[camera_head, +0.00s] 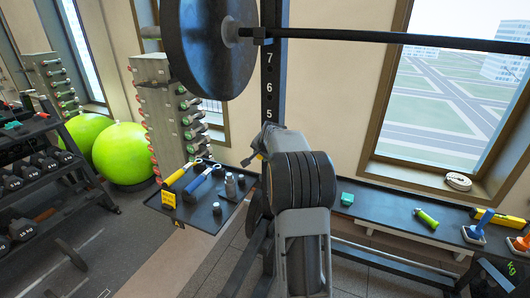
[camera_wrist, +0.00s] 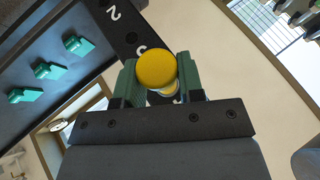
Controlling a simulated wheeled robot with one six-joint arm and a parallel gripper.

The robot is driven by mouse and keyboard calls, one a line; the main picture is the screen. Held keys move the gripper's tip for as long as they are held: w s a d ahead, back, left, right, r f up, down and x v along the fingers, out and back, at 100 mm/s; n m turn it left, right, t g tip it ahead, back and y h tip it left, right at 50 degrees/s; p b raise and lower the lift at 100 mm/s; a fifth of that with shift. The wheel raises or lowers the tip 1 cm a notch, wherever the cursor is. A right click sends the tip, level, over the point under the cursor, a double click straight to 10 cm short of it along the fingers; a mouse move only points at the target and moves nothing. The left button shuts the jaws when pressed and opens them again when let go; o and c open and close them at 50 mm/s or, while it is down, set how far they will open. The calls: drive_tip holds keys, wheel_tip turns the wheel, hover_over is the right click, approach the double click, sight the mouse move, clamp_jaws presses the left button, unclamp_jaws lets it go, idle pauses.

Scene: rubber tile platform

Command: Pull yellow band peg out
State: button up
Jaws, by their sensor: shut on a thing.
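The yellow band peg (camera_wrist: 157,68) shows in the wrist view as a round yellow knob with a paler part just below it. My gripper (camera_wrist: 158,78) has its green fingers on either side of the knob and is shut on it. The dark rack upright (camera_wrist: 124,32) with pale numbers lies behind the peg. I cannot tell whether the peg sits in a hole, because its far end is hidden. In the head view the upright (camera_head: 270,90) stands behind my arm, which hides most of the grip.
A barbell (camera_head: 390,37) with a large plate (camera_head: 205,45) crosses above. A tray (camera_head: 185,213) with tools is left of my arm. A dark bench (camera_head: 385,212) with small items runs right under the window. Several green pieces (camera_wrist: 47,70) sit on a dark surface.

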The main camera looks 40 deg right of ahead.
drive_tip(key=shift+s+a, duration=0.1)
drive_tip(key=shift+a, duration=0.05)
drive_tip(key=shift+s+a+b, duration=0.3)
drive_tip(key=shift+s+a, duration=0.15)
drive_tip(key=shift+a, duration=0.3)
drive_tip(key=shift+s+a+b, duration=0.3)
drive_tip(key=shift+s+a, duration=0.1)
drive_tip(key=shift+a, duration=0.3)
drive_tip(key=shift+s+a+b, duration=0.3)
drive_tip(key=shift+s+a, duration=0.15)
drive_tip(key=shift+a, duration=0.3)
drive_tip(key=shift+a+r, duration=0.1)
